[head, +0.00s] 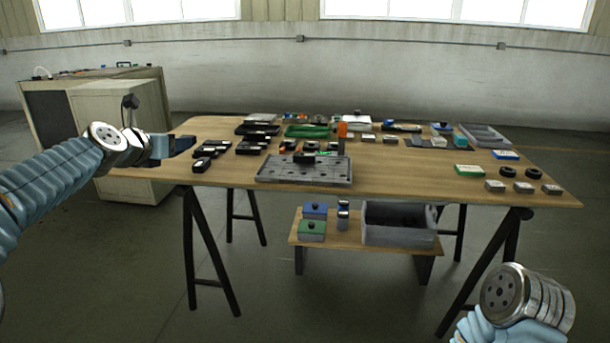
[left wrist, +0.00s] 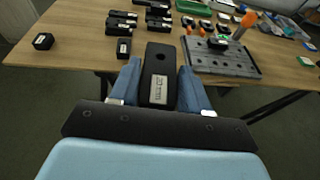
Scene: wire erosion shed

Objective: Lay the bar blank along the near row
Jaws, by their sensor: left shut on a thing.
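My left gripper (head: 168,147) is at the left end of the table, its blue fingers shut on a dark bar blank (head: 183,143). In the left wrist view the blank (left wrist: 160,62) is a black block with a hole and a pale label, pointing away between both fingers (left wrist: 160,88). It appears held above the table's left edge area. Several black labelled blocks (head: 205,152) lie in rows on the table just right of it; the closest one (left wrist: 123,47) stands apart from the held blank. My right gripper is out of view; only its arm shows.
A grey perforated plate (head: 276,170) with a black-knobbed piece lies at the table's front middle. Small blocks and black round parts (head: 507,172) sit at the right. A dark hexagonal piece (left wrist: 43,41) lies at the left. The wooden front edge (head: 400,184) has bare stretches.

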